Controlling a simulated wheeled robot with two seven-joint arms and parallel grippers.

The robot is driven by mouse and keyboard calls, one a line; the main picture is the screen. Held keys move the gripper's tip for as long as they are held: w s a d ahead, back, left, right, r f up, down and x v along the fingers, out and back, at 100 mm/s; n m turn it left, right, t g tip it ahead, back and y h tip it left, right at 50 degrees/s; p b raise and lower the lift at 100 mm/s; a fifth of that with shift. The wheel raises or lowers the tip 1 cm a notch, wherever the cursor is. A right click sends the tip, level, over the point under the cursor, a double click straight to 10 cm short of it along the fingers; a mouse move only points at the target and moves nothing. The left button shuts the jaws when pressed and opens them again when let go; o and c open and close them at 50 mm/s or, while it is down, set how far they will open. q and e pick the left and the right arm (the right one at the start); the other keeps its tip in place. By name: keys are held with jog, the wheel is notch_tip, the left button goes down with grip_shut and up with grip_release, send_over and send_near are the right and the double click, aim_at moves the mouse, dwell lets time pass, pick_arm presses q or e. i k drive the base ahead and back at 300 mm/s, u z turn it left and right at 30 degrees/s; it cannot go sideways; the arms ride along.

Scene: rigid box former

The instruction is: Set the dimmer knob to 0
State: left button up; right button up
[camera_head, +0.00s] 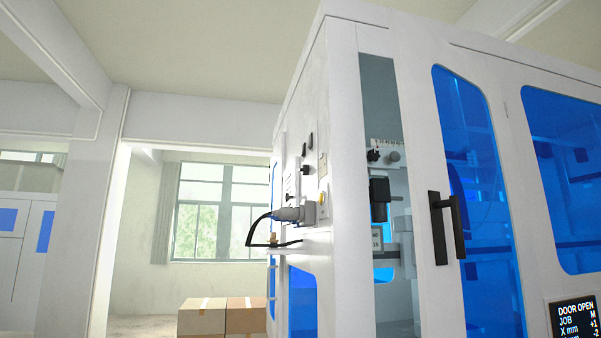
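No part can be made out for certain as the dimmer knob, and no scale or 0 mark is readable. Small dark controls (306,170) sit on the left side wall of a white machine cabinet (345,200), seen at a steep angle. Inside the cabinet's open gap, a black knob-like part (373,156) and a grey round one (394,156) sit below a pale strip. Neither of my grippers is in view.
The cabinet door (410,120) has a black handle (447,228) and stands ajar. A display (577,318) reads DOOR OPEN. A grey plug with a black cable (288,214) juts from the side wall above a small shelf (290,248). Cardboard boxes (203,318) stand at lower left.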

aim_at(304, 170)
jog(key=u, duration=1.4)
jog(key=i, duration=1.45)
jog(key=z, duration=2.1)
